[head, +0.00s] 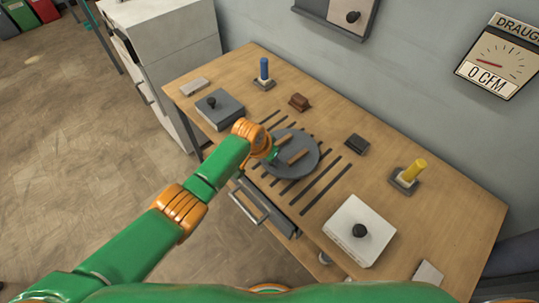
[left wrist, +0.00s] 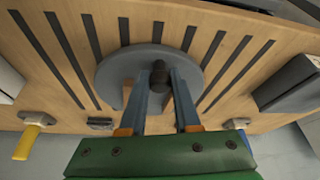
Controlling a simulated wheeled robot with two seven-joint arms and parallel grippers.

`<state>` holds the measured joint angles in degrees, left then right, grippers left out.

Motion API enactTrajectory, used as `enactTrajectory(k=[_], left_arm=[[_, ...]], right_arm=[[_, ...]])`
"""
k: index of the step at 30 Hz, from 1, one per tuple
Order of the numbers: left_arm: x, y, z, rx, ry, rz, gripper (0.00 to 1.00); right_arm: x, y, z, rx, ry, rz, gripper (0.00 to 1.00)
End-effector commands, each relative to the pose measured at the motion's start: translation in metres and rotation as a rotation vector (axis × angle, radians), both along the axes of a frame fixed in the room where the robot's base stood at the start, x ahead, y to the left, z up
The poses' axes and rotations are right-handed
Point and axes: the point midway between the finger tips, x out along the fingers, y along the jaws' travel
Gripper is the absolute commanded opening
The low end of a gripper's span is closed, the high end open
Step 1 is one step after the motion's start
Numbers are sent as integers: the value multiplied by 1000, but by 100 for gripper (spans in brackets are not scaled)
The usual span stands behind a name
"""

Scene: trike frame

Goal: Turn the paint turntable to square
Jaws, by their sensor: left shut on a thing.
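The paint turntable (head: 284,169) is a round grey disc on the wooden bench, with brown strips (head: 298,157) on top. It also fills the middle of the left wrist view (left wrist: 115,72). My left gripper (head: 274,155) is over the left part of the disc. In the left wrist view its two blue-grey fingers close on a dark upright knob (left wrist: 159,72) at the turntable. The gripper covers part of the disc and strips, so I cannot tell exactly how square they sit. My right gripper is not in view.
Dark slots run across the bench around the disc. A grey box (head: 226,113), a blue peg (head: 264,69), a brown block (head: 299,102), a dark block (head: 357,144), a yellow peg (head: 415,170) and a white box (head: 349,219) stand around it. A drawer handle (head: 248,207) juts from the front.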

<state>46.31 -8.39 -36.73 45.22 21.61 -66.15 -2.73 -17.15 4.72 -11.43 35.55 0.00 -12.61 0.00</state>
Motion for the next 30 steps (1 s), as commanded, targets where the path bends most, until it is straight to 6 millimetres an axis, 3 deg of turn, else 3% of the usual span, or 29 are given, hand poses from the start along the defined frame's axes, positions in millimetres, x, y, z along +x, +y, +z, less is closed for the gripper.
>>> enactTrajectory(k=[23,24,26,30], left_arm=[[3,-3,2,-6,-8,75,0],[3,-3,2,-6,-8,75,42],[3,-3,2,-6,-7,75,58],[2,-2,1,-4,-5,74,61]], right_arm=[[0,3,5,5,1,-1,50],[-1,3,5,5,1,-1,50],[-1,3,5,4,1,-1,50],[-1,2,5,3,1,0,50]])
